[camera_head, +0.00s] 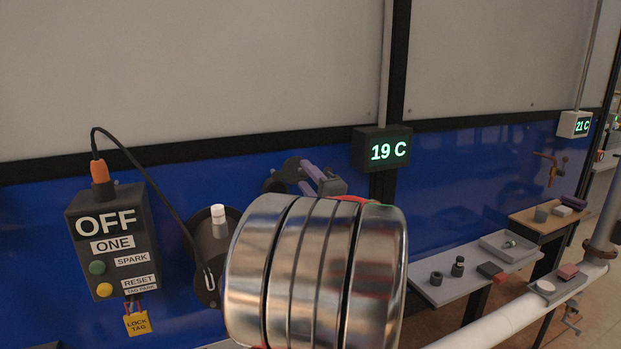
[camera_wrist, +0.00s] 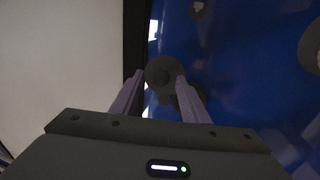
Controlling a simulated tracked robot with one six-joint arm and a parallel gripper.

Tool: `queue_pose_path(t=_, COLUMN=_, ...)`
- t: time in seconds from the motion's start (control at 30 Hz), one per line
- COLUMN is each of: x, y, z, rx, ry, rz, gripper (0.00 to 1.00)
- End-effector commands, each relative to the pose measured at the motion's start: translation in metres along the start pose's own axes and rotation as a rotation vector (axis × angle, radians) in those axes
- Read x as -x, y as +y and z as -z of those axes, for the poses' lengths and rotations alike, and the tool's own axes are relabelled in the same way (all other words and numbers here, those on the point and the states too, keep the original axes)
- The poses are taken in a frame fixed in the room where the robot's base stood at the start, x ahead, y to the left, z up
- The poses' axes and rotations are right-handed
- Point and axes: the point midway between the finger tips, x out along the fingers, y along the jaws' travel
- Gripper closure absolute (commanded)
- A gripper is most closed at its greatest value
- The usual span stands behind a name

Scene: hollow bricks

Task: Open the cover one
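My gripper (camera_head: 312,174) has purple fingers and is up against the blue wall panel, right of a control box (camera_head: 110,240) labelled OFF and ONE. In the wrist view the fingers of my gripper (camera_wrist: 160,77) are apart. A dark round piece (camera_wrist: 163,72) shows between and just beyond the fingertips; I cannot tell whether they touch it. In the head view a dark round part (camera_head: 275,182) shows just left of the fingers, partly hidden by my arm. No label marks it as the cover. Another dark round part (camera_head: 207,280) with a white-topped knob (camera_head: 219,220) sits beside the box.
A black cable (camera_head: 150,180) loops from the box to the nearer round part. A yellow lock tag (camera_head: 137,322) hangs below. A 19 C display (camera_head: 382,149) is right of my gripper. A grey shelf (camera_head: 450,287) with small objects stands further right. My metal arm hides the centre.

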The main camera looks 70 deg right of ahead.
Motion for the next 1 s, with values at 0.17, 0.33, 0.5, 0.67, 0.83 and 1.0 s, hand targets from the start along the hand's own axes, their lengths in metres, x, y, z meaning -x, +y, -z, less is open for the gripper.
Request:
queue_pose_path(t=0.17, x=0.000, y=0.000, z=-0.001, rx=0.000, ry=-0.002, rz=0.000, gripper=0.59)
queue_pose_path(t=0.33, x=0.005, y=0.000, z=-0.002, rx=0.000, ry=-0.004, rz=0.000, gripper=0.59)
queue_pose_path(t=0.5, x=0.021, y=0.000, z=-0.002, rx=0.000, ry=-0.005, rz=0.001, gripper=0.59)
queue_pose_path(t=0.67, x=0.048, y=0.000, z=-0.003, rx=0.000, ry=-0.006, rz=0.001, gripper=0.59)
queue_pose_path(t=0.83, x=0.078, y=0.000, z=-0.002, rx=0.000, ry=-0.006, rz=0.001, gripper=0.59)
queue_pose_path(t=1.0, x=0.107, y=0.000, z=-0.003, rx=0.001, ry=-0.007, rz=0.000, gripper=0.59)
